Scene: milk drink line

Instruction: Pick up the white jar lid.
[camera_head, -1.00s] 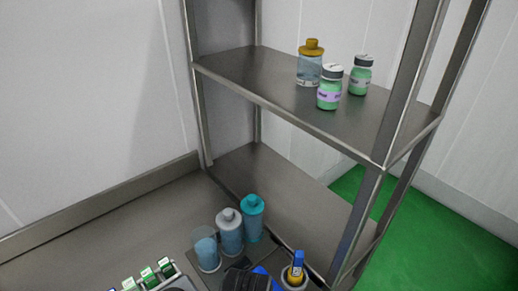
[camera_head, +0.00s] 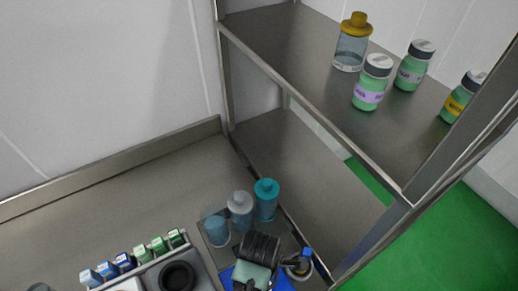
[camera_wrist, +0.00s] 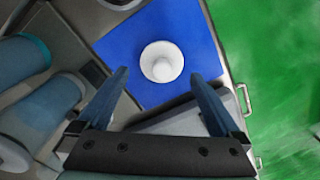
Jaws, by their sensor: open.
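The white jar lid (camera_wrist: 161,62) lies on a blue mat (camera_wrist: 205,45) in the wrist view. It is round, with a raised knob-like centre. My gripper (camera_wrist: 159,76) is open, with one blue-grey finger to the lower left of the lid and one to the lower right. The fingers appear apart from the lid, and nothing is between them. In the head view the lid does not show; a dark ribbed part, probably my wrist, covers much of the blue mat (camera_head: 226,274).
Blue bottles stand left of the mat; a teal-capped one (camera_head: 266,200) shows in the head view. A rack of small capped boxes (camera_head: 157,248) is at lower left. The steel shelf (camera_head: 300,60) holds several jars.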

